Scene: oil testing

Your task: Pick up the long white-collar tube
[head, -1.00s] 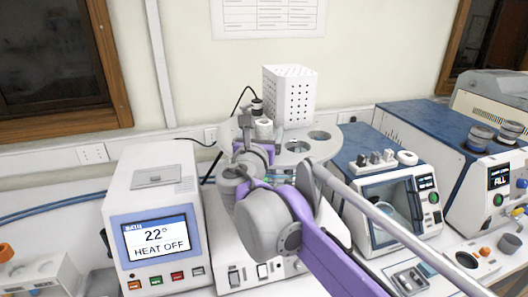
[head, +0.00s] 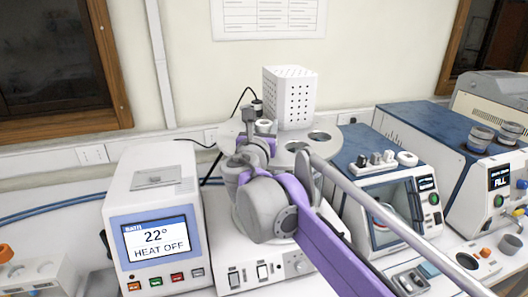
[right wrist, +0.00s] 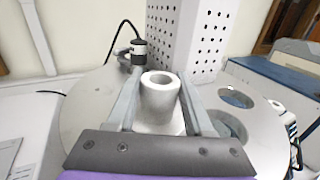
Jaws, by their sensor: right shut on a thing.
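The white-collar tube shows its round, hollow white top (right wrist: 160,92) in the right wrist view. The same white collar (head: 264,126) shows small in the head view, above the round grey plate. My right gripper (head: 261,136) is shut on it. In the right wrist view the fingers of my right gripper (right wrist: 160,100) lie on either side of the collar. The tube's lower part is hidden, so I cannot tell its length or whether it is clear of the plate. My left gripper is not in view.
The round grey plate (head: 331,149) has open holes right of the tube. A white perforated box (head: 289,98) stands behind, and a black-and-grey fitting (right wrist: 138,50) is close at the left. A heater unit (head: 154,205) and a blue-topped machine (head: 362,150) flank the plate.

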